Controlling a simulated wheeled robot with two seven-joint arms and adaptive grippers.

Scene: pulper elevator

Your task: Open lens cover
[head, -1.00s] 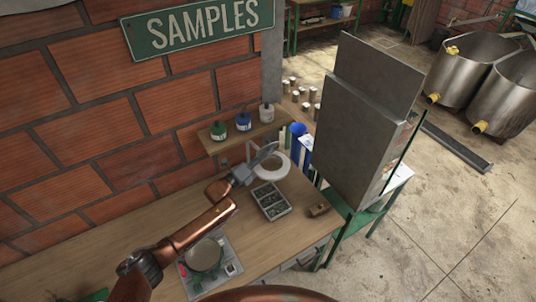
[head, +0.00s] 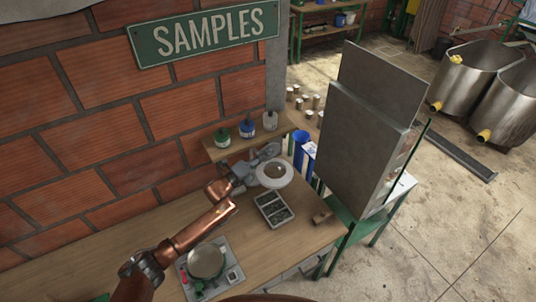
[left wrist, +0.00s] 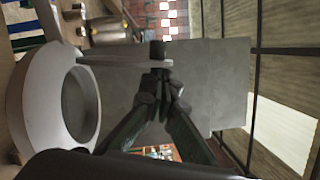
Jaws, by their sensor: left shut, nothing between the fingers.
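A magnifier lamp with a white ring head (head: 274,174) stands at the back of the wooden bench, and the ring's centre shows brownish. In the left wrist view the ring (left wrist: 76,105) is at the left, around a grey round lens (left wrist: 80,104). A thin pale strip (left wrist: 105,61) reaches from near the ring's top toward my fingertips; it may be the lens cover edge-on. My left gripper (head: 262,158) is beside the ring's upper left. In the left wrist view its fingertips (left wrist: 159,55) are together, empty, to the right of the ring. Whether they touch the strip, I cannot tell. My right gripper is not in view.
A divided tray (head: 274,209) lies in front of the lamp, with a small wooden block (head: 322,218) to its right. A scale with a pan (head: 206,261) is nearer. Bottles stand on a wall shelf (head: 236,151). A tall grey cabinet (head: 360,140) stands at right.

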